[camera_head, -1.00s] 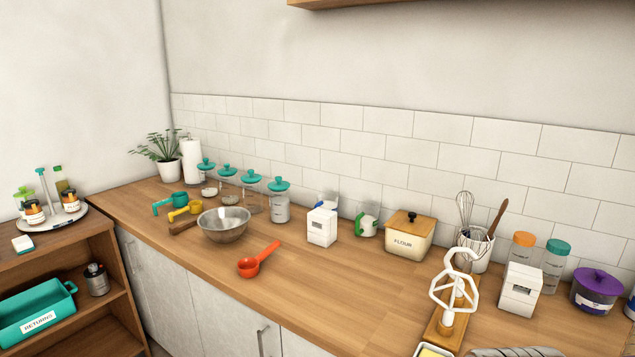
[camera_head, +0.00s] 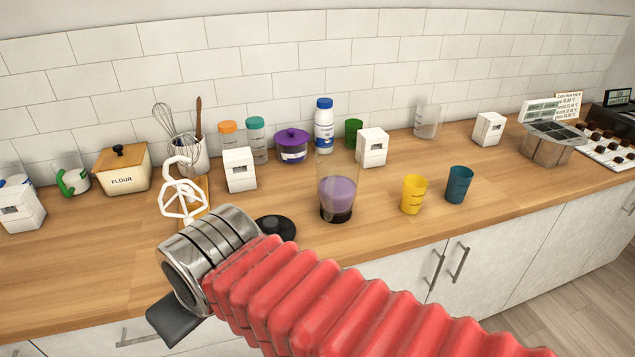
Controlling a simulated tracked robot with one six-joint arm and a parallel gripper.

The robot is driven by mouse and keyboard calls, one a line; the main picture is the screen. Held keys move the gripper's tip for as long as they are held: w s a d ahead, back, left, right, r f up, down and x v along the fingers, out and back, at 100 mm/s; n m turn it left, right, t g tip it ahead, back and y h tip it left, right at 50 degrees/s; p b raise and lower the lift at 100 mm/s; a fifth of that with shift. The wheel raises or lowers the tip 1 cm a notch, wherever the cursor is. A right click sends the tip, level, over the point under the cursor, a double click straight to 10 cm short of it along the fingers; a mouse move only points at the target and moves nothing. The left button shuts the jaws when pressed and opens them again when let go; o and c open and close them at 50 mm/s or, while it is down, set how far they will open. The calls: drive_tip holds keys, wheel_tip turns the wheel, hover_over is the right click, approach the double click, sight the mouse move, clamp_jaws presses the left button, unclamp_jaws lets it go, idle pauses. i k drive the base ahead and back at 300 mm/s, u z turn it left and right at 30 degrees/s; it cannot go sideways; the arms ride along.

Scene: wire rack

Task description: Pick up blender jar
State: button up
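A clear blender jar (camera_head: 337,193) with purple liquid in its lower half and a black base stands upright on the wooden counter, right of the picture's middle. A round black lid (camera_head: 283,227) lies on the counter to its left, partly hidden behind my arm. My arm, with a red ribbed sleeve and a metal wrist, crosses the foreground from the lower right. My gripper (camera_head: 176,320) shows only as a dark grey piece at the lower left, in front of the counter's edge and apart from the jar. Its fingers cannot be made out.
A yellow cup (camera_head: 413,195) and a teal cup (camera_head: 459,185) stand right of the jar. Behind it are a white box (camera_head: 372,148), a blue-capped bottle (camera_head: 324,128) and a purple pot (camera_head: 291,147). A white whisk attachment (camera_head: 182,192) stands left.

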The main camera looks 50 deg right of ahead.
sight(337, 165)
drive_tip(key=z, duration=1.25)
drive_tip(key=k, duration=0.5)
drive_tip(key=z, duration=0.4)
drive_tip(key=i, duration=0.5)
